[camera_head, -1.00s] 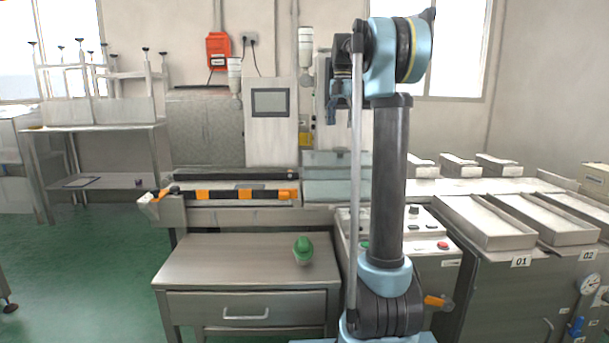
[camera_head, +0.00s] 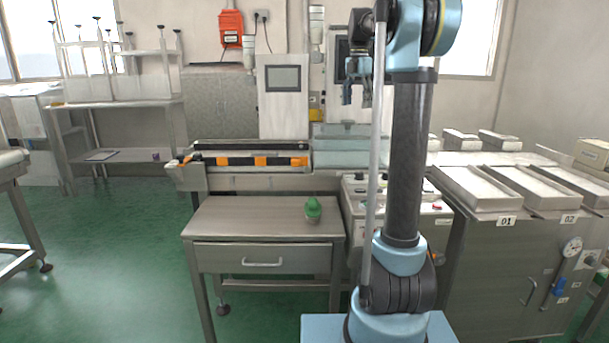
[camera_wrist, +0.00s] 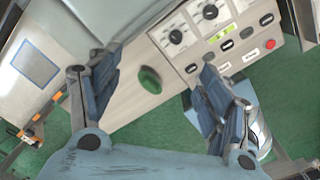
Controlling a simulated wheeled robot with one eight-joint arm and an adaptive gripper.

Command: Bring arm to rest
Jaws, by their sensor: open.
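My arm stands upright in the head view, folded at the top, which the picture edge cuts off. My gripper (camera_head: 357,90) hangs from the folded part, partly behind a grey rod of my arm. In the wrist view my gripper (camera_wrist: 160,64) shows two blue-grey fingers spread wide, with nothing between them. Below and beyond them is a small green object (camera_wrist: 150,80), well apart from the fingers. In the head view this green object (camera_head: 313,207) sits on the drawer table's top, low and to the left of my gripper.
The drawer table (camera_head: 245,225) stands ahead. Behind it is the conveyor (camera_head: 240,183) with an orange-and-black bar. A control panel (camera_head: 405,200) with knobs and buttons is partly hidden by my arm. Trays (camera_head: 480,192) stand right. The green floor (camera_head: 100,265) is clear at left.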

